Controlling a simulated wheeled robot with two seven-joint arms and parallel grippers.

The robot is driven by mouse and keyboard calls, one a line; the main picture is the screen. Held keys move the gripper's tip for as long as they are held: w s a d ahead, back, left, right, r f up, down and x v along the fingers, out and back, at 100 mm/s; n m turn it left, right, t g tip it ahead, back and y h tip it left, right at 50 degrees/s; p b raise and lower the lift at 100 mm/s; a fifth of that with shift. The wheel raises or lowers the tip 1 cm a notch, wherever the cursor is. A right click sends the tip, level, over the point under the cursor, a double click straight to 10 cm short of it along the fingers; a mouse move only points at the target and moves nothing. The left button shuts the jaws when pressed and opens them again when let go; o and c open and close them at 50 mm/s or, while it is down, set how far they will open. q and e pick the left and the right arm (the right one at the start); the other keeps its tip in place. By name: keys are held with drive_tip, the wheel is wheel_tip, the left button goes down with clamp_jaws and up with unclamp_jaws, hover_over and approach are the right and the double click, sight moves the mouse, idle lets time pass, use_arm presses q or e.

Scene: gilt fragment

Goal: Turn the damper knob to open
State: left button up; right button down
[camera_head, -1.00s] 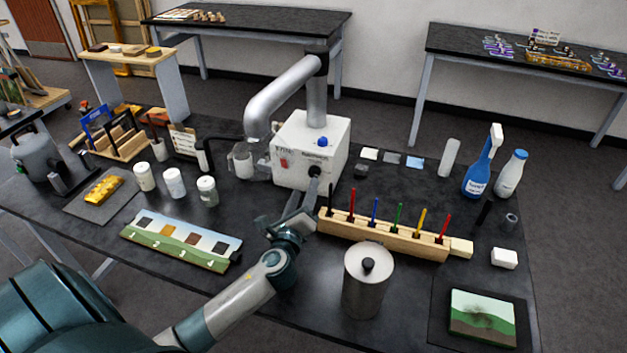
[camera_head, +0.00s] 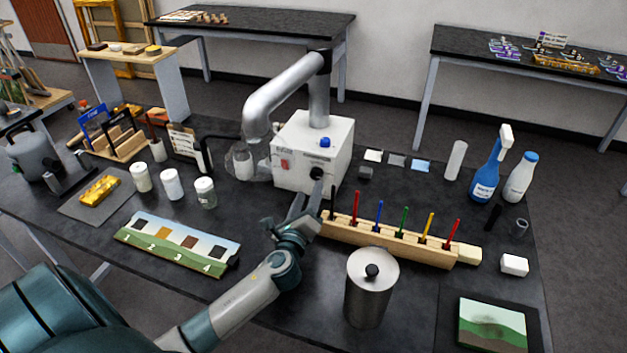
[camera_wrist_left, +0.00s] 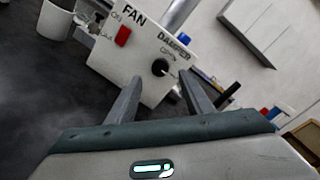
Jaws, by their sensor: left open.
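The damper knob (camera_head: 317,172) is a small black round knob on the front of a white fan box (camera_head: 292,165). In the left wrist view the knob (camera_wrist_left: 160,67) sits beside the "DAMPER" lettering, with smaller lettering above it that looks like "OPEN". My left gripper (camera_head: 309,191) is in front of the box, just short of the knob. In the wrist view its open fingers (camera_wrist_left: 159,76) stand on either side of the knob's line, with nothing between them. I cannot tell whether a fingertip touches it. My right gripper is not in view.
A red fan switch (camera_wrist_left: 122,36) is left of the knob. A wooden rack (camera_head: 385,240) of coloured tools stands close to the right of my gripper. A metal canister (camera_head: 370,300) is nearer the front, and white jars (camera_head: 172,184) stand to the left.

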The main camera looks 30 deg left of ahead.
sight(315, 176)
use_arm(q)
drive_tip(key=shift+p+x, duration=0.7)
drive_tip(key=shift+x, duration=2.55)
drive_tip(key=shift+c, duration=0.2)
drive_tip(key=c, duration=1)
